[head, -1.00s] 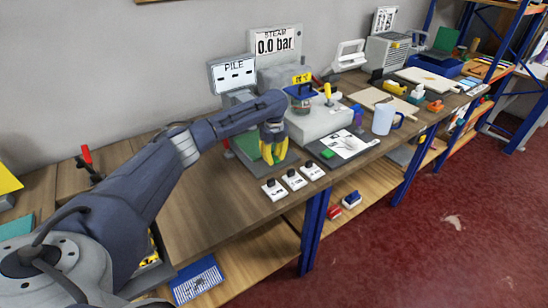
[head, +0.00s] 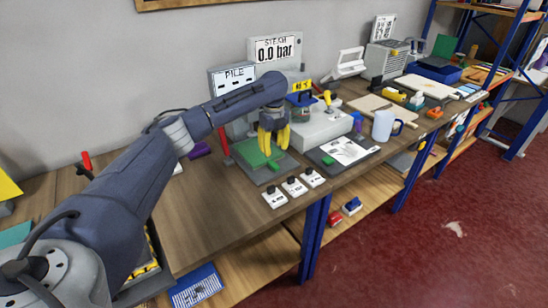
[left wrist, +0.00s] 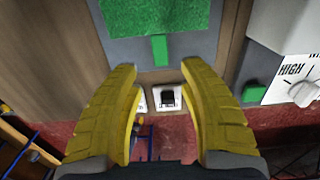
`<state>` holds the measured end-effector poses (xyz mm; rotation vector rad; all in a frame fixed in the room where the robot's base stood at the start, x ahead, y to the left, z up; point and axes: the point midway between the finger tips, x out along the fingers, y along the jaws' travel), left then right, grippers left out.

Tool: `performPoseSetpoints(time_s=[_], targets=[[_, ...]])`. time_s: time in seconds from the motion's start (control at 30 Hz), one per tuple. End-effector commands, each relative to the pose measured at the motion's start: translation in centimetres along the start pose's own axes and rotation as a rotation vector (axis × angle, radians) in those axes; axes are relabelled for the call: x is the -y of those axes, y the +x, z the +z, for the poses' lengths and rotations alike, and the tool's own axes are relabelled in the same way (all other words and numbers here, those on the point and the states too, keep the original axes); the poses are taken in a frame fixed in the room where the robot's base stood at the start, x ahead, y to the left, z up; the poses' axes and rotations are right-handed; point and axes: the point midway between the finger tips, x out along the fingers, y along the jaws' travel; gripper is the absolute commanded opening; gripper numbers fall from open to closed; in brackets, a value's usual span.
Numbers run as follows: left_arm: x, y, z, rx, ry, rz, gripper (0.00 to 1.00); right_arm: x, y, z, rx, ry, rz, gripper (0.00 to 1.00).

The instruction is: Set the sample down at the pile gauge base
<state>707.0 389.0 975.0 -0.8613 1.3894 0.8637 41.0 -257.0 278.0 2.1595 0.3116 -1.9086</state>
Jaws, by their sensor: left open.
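The green sample (head: 256,154) lies flat on the grey pile gauge base (head: 262,177), below the PILE display (head: 234,75). In the left wrist view the sample (left wrist: 152,17) shows at the top, with a narrow green tab (left wrist: 159,50) pointing toward my gripper. My left gripper (head: 273,143) has yellow fingers and hangs above the base. My right gripper is not in view.
Several white switch blocks (head: 294,186) stand along the front table edge. The steam unit (head: 318,126) with its 0.0 bar display (head: 275,50) stands to the right. A dark board (head: 342,152) with a paper and a white mug (head: 383,125) are further right. Bare tabletop (head: 205,215) lies left of the base.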

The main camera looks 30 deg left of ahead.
Motion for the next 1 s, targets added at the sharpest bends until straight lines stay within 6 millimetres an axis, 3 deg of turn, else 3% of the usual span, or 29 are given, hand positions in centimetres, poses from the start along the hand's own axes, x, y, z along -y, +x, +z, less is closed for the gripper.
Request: performPoseSetpoints(time_s=[0.2, 0.43, 0.83, 1.0], targets=[[0.1, -2.8, 0.0, 0.000, 0.001, -0.002, 0.41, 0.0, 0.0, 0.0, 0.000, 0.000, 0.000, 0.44], [0.0, -3.9, 0.0, 0.000, 0.001, 0.000, 0.41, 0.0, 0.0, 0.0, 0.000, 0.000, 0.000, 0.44], [0.3, -3.8, -0.2, 0.001, -0.007, -0.002, 0.41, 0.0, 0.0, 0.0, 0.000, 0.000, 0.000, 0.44], [3.2, -1.6, -2.3, 0.027, -0.132, -0.031, 0.41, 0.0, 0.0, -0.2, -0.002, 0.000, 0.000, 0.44]])
